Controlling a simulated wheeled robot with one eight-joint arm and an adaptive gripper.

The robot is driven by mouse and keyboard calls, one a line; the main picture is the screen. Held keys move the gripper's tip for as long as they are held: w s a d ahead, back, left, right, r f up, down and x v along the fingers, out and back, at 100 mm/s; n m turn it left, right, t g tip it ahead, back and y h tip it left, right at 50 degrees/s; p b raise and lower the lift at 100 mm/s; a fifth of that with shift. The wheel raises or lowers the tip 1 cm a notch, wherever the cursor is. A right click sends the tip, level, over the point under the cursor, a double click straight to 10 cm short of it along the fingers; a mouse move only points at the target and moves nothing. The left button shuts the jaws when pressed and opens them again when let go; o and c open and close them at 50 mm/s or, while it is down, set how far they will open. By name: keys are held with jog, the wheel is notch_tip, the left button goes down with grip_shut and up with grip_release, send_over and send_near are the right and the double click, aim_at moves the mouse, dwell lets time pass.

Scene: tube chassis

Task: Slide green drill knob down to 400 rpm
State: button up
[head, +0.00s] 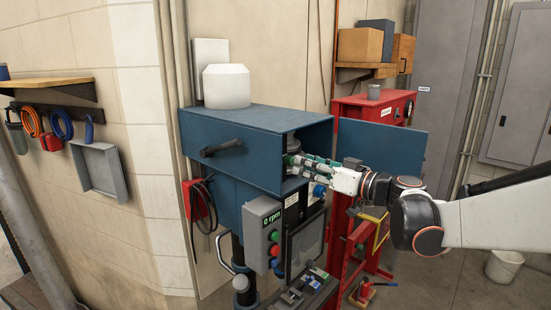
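The blue drill head (250,118) stands with its housing open at the right end. The grey control box (263,232) below has a display (272,219) that reads 0 rpm.
The blue housing door (397,150) stands open behind my arm. A red cabinet (370,108) is behind it. Below the housing are a dark screen (304,246) and a blue button (319,191). A white bucket (503,266) is on the floor at right.

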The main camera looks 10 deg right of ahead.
aim_at(290, 161)
jog(key=x, duration=0.6)
jog(key=shift+w+p, duration=0.1)
jog(key=shift+p, duration=0.25)
grip_shut()
